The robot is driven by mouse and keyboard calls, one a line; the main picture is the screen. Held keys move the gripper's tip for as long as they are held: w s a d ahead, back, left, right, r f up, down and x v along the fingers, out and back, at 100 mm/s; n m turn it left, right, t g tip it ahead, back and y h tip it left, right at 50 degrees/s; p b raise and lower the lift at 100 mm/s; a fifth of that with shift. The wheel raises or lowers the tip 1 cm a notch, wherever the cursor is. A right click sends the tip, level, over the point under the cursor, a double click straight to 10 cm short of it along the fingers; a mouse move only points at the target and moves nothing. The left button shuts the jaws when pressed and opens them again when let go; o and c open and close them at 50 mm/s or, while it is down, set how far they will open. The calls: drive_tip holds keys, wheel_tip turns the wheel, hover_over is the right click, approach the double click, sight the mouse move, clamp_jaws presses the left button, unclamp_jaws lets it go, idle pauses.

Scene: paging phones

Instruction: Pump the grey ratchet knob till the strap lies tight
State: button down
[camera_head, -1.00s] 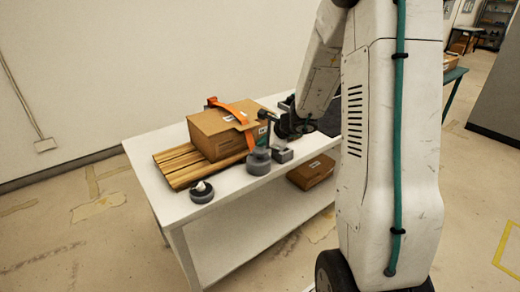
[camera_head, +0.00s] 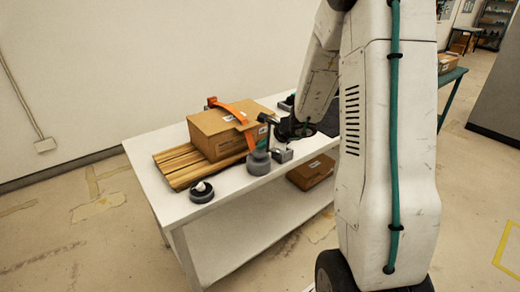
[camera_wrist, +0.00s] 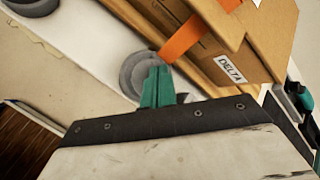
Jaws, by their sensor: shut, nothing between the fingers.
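The grey ratchet knob (camera_head: 258,162) stands at the table's front edge beside the carton; it also shows in the wrist view (camera_wrist: 132,72), partly hidden behind my fingers. The orange strap (camera_head: 236,112) runs over the cardboard carton (camera_head: 211,134) and down towards the knob. In the head view it arches above the carton's top and looks slack. My gripper (camera_wrist: 158,75) has teal fingers, shut and empty, over the knob in the wrist view. I cannot tell whether they touch it. In the head view my gripper (camera_head: 267,122) is dark and small, just above and right of the knob.
The carton sits on wooden slats (camera_head: 175,166) on a white table (camera_head: 235,190). A small grey block (camera_head: 282,155) lies right of the knob. A dark round holder (camera_head: 201,193) stands at the front left. Another carton (camera_head: 311,172) is on the lower shelf.

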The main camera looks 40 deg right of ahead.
sight(263, 152)
drive_tip(key=shift+f, duration=0.45)
drive_tip(key=shift+r, duration=0.15)
idle(0.4)
drive_tip(key=shift+r, duration=1.4)
drive_tip(key=shift+r, duration=0.1)
wheel_tip(263, 152, up, 5)
drive_tip(key=shift+f, duration=0.1)
idle(0.5)
